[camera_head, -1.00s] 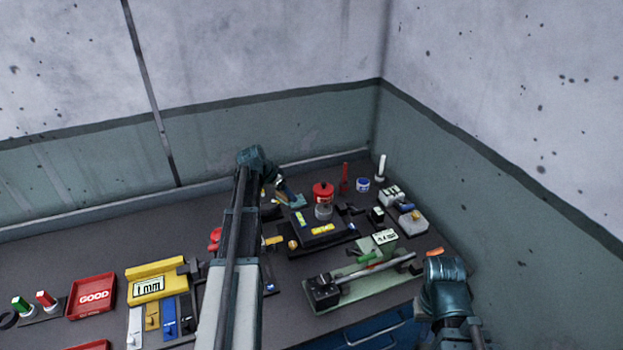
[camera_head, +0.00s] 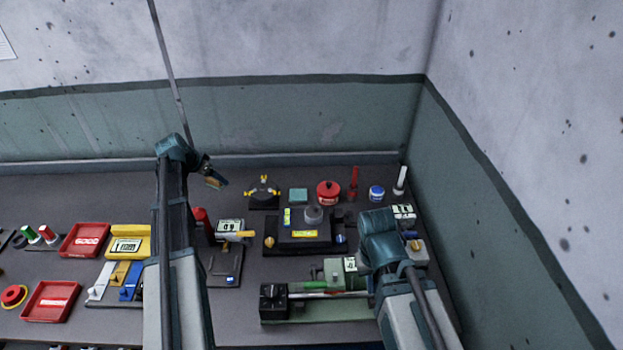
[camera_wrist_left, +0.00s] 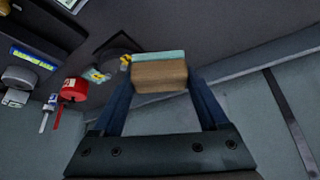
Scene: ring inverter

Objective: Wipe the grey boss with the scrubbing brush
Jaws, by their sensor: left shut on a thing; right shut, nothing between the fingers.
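The scrubbing brush (camera_wrist_left: 160,77) is a brown block with a teal layer along its far side. My left gripper (camera_wrist_left: 160,90) is shut on it. In the head view the brush (camera_head: 216,180) hangs from my left gripper (camera_head: 209,172) above the rear of the bench, left of and apart from the grey boss. The grey boss (camera_head: 314,214) is a short upright cylinder on a black fixture; it also shows at the left of the left wrist view (camera_wrist_left: 20,76). My right gripper (camera_head: 376,222) is at the right, with its fingers largely hidden behind the wrist.
A red-lidded pot (camera_head: 328,191), a teal pad (camera_head: 298,195) and a black three-armed holder with yellow tips (camera_head: 263,193) stand behind the boss. A green-based machine (camera_head: 310,308) lies in front. Red trays (camera_head: 50,302) are at left. The back wall borders the bench.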

